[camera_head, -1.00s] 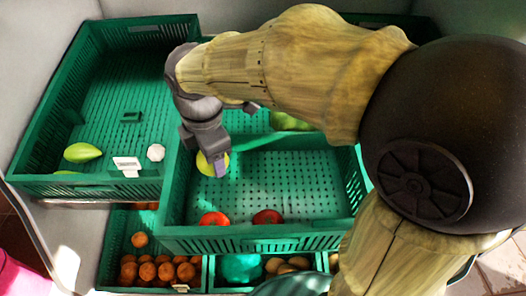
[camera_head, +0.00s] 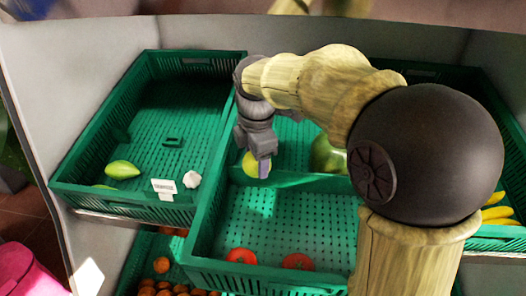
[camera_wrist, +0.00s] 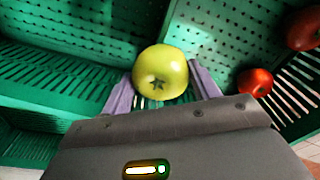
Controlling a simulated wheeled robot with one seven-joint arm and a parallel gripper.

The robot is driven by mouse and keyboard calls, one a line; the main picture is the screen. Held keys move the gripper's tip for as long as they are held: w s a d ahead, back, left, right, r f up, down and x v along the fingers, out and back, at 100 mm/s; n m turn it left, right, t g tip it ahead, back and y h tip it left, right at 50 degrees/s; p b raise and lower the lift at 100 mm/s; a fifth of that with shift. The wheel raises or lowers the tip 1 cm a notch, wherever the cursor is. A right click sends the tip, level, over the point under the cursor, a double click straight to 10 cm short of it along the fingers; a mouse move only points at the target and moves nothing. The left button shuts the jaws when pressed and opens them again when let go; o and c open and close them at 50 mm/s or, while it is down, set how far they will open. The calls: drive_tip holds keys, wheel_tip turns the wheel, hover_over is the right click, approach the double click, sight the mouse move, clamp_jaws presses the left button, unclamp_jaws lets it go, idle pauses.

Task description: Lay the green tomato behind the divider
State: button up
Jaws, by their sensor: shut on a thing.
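My gripper (camera_head: 259,167) is shut on the yellow-green tomato (camera_head: 250,163). In the wrist view the tomato (camera_wrist: 160,72) sits between the two fingers, its star-shaped calyx facing the camera. In the head view they appear over the left end of the crate's divider (camera_head: 312,184), at or just behind it; the exact height is hard to tell. Two red tomatoes, one left (camera_head: 241,256) and one right (camera_head: 298,262), lie in the front compartment. A large green round item (camera_head: 328,155) lies behind the divider, partly hidden by my arm.
A left crate (camera_head: 68,186) holds a green fruit (camera_head: 122,169), a white bulb (camera_head: 192,179) and a sign card (camera_head: 164,188). Yellow fruit (camera_head: 495,213) lies at the right. Orange produce (camera_head: 161,265) sits below. Bare floor shows behind the divider, between gripper and large green item.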

drive_tip(key=w+d, duration=0.1)
drive_tip(key=w, duration=0.6)
drive_tip(key=shift+d, duration=0.2)
drive_tip(key=shift+w, duration=0.2)
drive_tip(key=shift+w+d+f+b, duration=0.1)
drive_tip(key=shift+w+f+b, duration=0.05)
drive_tip(key=shift+f+b, duration=0.65)
drive_tip(key=shift+w+f+b, duration=0.1)
drive_tip(key=shift+f+b, duration=0.5)
drive_tip(key=shift+f, duration=0.35)
drive_tip(key=shift+f, duration=0.15)
drive_tip(key=shift+f, duration=0.45)
drive_tip(key=o, duration=1.1)
drive_tip(key=shift+c, duration=0.2)
drive_tip(key=shift+r, duration=0.1)
